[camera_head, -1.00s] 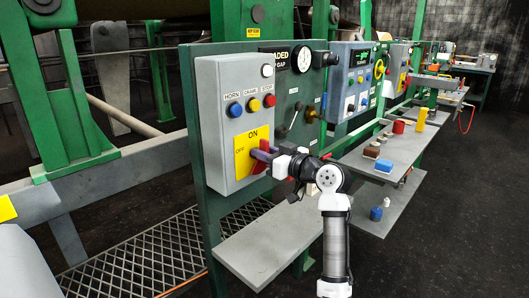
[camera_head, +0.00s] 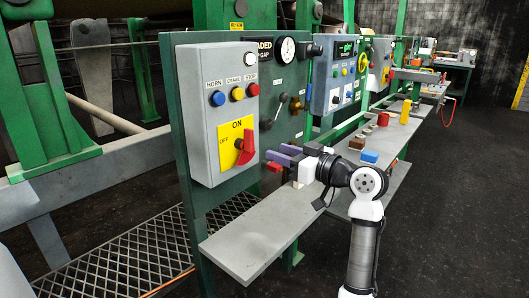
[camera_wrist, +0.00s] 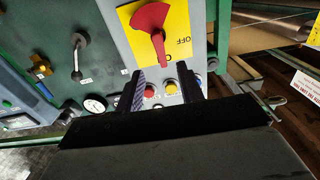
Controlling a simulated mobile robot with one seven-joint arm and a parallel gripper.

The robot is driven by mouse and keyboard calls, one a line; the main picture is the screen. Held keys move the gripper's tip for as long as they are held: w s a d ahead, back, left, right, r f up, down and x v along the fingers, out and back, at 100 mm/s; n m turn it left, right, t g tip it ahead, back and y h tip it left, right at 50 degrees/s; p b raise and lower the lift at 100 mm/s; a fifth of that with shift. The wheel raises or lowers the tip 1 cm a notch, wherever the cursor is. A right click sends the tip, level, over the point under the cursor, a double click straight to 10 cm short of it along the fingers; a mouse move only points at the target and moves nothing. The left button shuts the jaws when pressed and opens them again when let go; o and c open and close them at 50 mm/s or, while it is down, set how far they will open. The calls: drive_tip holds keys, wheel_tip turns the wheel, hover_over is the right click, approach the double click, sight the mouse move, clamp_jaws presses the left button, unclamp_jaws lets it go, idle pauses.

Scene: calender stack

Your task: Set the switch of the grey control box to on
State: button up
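The grey control box (camera_head: 208,140) hangs on a green panel at centre left of the head view. Its switch is a red handle (camera_head: 246,147) on a yellow plate (camera_head: 227,139) marked ON at top and OFF at left. The handle points up toward ON. In the wrist view, which is upside down, the red handle (camera_wrist: 151,22) points down the yellow plate (camera_wrist: 180,20), away from the level of the OFF mark. My gripper (camera_head: 271,157) is just right of the switch, apart from it. Its fingers are spread and empty in the wrist view (camera_wrist: 163,90).
Blue, yellow and red buttons (camera_head: 237,94) sit above the switch. A grey shelf (camera_head: 245,240) juts out below the box. A blue block (camera_head: 369,156) and other small items lie on a shelf farther right. Dark floor at right is clear.

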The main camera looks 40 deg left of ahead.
drive_tip(key=shift+s+d, duration=0.15)
drive_tip(key=shift+d, duration=1.3)
drive_tip(key=shift+a, duration=0.15)
